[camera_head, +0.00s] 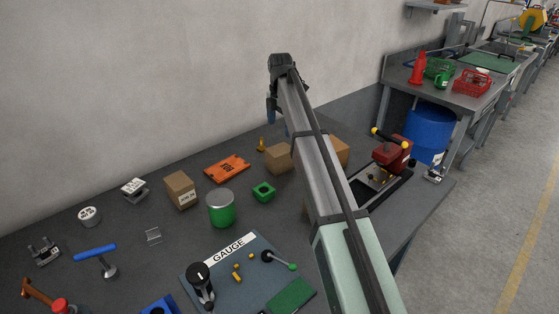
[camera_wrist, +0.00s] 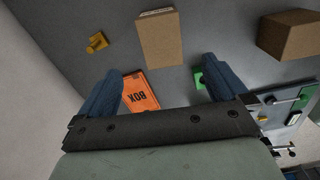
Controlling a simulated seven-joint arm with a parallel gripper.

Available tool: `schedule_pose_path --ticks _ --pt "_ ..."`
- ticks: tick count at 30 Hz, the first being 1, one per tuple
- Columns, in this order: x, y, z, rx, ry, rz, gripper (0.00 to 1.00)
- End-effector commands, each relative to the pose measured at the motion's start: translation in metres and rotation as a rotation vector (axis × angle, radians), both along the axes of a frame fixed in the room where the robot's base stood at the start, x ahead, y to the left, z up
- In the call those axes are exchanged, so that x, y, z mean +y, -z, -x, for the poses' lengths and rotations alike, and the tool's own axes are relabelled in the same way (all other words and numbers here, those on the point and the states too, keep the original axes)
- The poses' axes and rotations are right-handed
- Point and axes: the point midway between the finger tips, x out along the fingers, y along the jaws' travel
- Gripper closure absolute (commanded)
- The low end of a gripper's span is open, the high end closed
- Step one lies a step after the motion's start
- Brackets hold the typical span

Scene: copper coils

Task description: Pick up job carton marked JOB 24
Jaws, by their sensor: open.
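A brown carton (camera_head: 180,191) stands left of centre on the bench in the head view. Its white label seems to read JOB and a number starting with 2; the last digit is too small to be sure. Another brown carton (camera_head: 279,158) stands beside my arm, and a third (camera_head: 341,152) is partly behind it. The wrist view shows one carton (camera_wrist: 160,40) ahead of my fingers, with a pale label strip at its far edge, and another (camera_wrist: 289,35) at right. My gripper (camera_head: 277,118) is open and empty above the back of the bench; its fingers also show in the wrist view (camera_wrist: 162,74).
An orange BOX piece (camera_head: 227,168), a green-and-grey canister (camera_head: 221,208), a green block (camera_head: 263,191) and a small yellow part (camera_head: 261,145) stand around the cartons. A GAUGE board (camera_head: 230,270) lies in front. A red-topped machine (camera_head: 391,155) is at right. The wall is behind.

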Motion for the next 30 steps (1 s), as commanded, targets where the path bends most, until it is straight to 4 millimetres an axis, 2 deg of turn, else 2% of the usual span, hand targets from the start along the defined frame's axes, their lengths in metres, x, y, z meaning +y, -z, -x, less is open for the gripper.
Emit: schedule_pose_path --ticks 6,17,30 --pt "0.000 0.001 0.000 0.000 0.000 0.000 0.00" --pt "-0.004 0.023 -0.003 0.000 0.000 0.000 0.00" --pt "-0.004 0.090 -0.003 0.001 0.000 0.000 0.00"
